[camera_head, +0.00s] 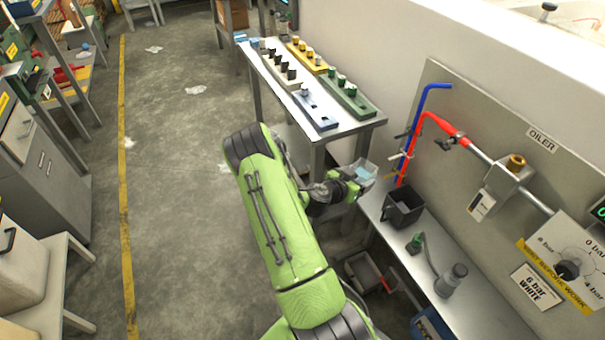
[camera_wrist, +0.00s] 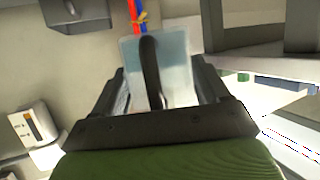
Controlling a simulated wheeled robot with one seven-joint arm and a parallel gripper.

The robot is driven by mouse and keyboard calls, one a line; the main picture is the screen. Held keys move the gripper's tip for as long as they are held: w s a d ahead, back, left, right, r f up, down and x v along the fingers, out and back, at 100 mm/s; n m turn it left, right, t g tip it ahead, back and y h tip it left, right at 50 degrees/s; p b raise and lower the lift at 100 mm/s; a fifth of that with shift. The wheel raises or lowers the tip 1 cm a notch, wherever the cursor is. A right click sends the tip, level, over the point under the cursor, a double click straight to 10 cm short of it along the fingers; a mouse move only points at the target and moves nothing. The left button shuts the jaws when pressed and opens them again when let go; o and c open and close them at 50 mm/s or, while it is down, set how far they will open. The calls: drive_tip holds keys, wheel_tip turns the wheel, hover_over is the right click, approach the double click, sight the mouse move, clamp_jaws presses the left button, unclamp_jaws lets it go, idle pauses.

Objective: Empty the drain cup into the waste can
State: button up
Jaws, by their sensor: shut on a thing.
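My gripper (camera_head: 350,181) is shut on the drain cup (camera_head: 366,169), a small clear cup with a bluish tint. In the wrist view the cup (camera_wrist: 178,62) sits between the two fingers, with its dark curved handle (camera_wrist: 150,70) facing the camera. The cup is held in the air between the parts table and the oiler bench. Whether there is liquid in it I cannot tell. A black open-topped box (camera_head: 403,212) stands on the bench to the right of and below the cup, apart from it; it may be the waste can.
The parts table (camera_head: 372,122) with coloured blocks is behind the gripper. Red and blue hoses (camera_head: 408,150) run down the oiler panel (camera_head: 470,125) near the cup. A grey bin (camera_head: 364,272) is below.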

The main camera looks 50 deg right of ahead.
sight(398, 209)
drive_tip(key=s+d+f+n+g+b, duration=0.1)
drive_tip(key=s+d+n+g+b, duration=0.1)
drive_tip(key=s+g, duration=0.4)
drive_tip(key=s+d+f+n+g+y+b, duration=0.1)
drive_tip(key=s+d+f+n+g+b, duration=0.1)
drive_tip(key=s+n+g, duration=0.4)
drive_tip(key=shift+s+d+f+n+g+b, duration=0.2)
drive_tip(key=shift+s+d+n+g+b, duration=0.1)
drive_tip(key=shift+s+d+n+b, duration=0.6)
drive_tip(key=shift+w+d+p, duration=0.15)
drive_tip(key=shift+w+p, duration=0.15)
drive_tip(key=shift+p, duration=0.05)
